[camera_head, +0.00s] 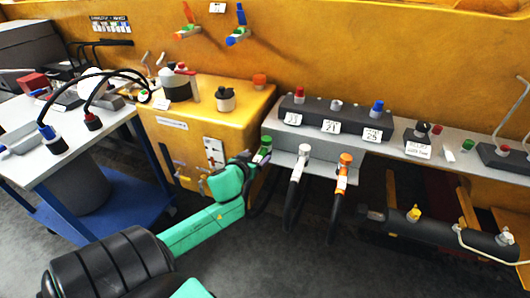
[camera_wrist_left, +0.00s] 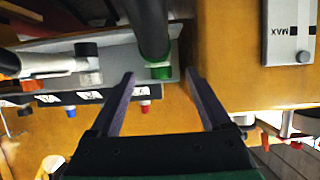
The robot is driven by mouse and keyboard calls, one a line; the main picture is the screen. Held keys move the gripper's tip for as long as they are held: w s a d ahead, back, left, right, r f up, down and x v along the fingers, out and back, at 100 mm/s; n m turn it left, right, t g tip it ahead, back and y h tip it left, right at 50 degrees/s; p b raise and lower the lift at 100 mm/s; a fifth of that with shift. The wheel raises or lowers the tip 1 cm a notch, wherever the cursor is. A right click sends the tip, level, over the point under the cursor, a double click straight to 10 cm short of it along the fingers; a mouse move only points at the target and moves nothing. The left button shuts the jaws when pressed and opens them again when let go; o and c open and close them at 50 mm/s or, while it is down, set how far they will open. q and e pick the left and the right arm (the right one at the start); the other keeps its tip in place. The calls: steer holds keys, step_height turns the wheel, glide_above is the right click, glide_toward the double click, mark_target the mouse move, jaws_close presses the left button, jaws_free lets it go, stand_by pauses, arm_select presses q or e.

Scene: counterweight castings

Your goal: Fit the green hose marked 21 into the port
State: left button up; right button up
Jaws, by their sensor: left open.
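The green-collared hose (camera_head: 265,142) hangs at the left end of the grey shelf; no number is readable on it. My left gripper (camera_head: 254,160) is open around or just short of it. In the left wrist view the green collar (camera_wrist_left: 160,72) and its dark hose show between the two spread fingertips (camera_wrist_left: 160,80), with gaps on both sides. The dark port block (camera_head: 327,109) on the shelf has red, pale grey and blue fittings; the pale grey fitting (camera_head: 336,104) stands above the label 21 (camera_head: 331,127). My right gripper is not in view.
A white-ended hose (camera_head: 300,161) and an orange-ended hose (camera_head: 345,160) hang right of the green one. A yellow box (camera_head: 240,115) stands close on the left. A blue cart (camera_head: 70,200) is further left. A dark cylinder (camera_head: 450,232) lies lower right.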

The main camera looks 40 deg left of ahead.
mark_target(263, 149)
arm_select(q)
steer(key=x, duration=0.8)
steer(key=shift+w, duration=0.25)
steer(key=shift+s+r, duration=0.1)
jaws_close()
